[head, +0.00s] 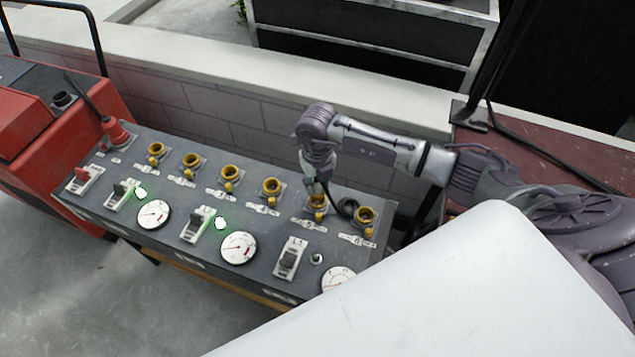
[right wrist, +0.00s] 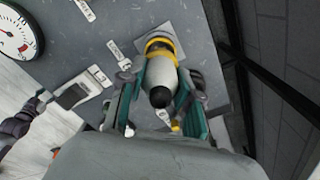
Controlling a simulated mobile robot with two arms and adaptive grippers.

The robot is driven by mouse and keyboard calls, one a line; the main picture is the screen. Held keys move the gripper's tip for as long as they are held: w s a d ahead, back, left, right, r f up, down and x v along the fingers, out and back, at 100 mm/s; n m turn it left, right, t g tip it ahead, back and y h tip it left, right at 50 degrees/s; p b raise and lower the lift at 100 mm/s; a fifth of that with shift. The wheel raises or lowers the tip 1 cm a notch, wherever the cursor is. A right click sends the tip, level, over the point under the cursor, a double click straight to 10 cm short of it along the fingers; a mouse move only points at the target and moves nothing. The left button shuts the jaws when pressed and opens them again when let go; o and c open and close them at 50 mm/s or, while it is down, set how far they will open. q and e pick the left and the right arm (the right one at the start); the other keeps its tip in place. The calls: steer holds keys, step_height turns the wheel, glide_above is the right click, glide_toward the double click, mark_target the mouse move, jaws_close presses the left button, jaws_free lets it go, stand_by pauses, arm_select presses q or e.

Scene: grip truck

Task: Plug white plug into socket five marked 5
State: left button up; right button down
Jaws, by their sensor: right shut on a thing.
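The white plug (right wrist: 157,72), pale grey with a dark rear end, is between the greenish fingers of my right gripper (right wrist: 160,88). Its front meets a yellow socket ring (right wrist: 160,45), in line with it; I cannot tell how deep it sits. In the head view my right gripper (head: 317,184) points down at socket five (head: 317,203), the fifth yellow socket from the left. The plug is mostly hidden there. A purple-grey part, seemingly of my left arm (right wrist: 15,130), shows at the left edge of the wrist view; its jaws are unclear.
The grey panel (head: 265,220) carries a row of yellow sockets, with socket six (head: 365,215) close to the right. Switches and round gauges (head: 238,248) line its front. A dark cable loop (head: 347,207) lies between sockets five and six. A low wall (head: 240,140) stands behind.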

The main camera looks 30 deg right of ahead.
mark_target(318, 191)
steer(key=shift+f+b, duration=1.4)
steer(key=shift+f, duration=0.3)
stand_by(0.6)
steer(key=shift+c, duration=2)
jaws_free()
steer(key=shift+r, duration=0.1)
steer(key=shift+r+p, duration=1.95)
steer(key=shift+r, duration=0.5)
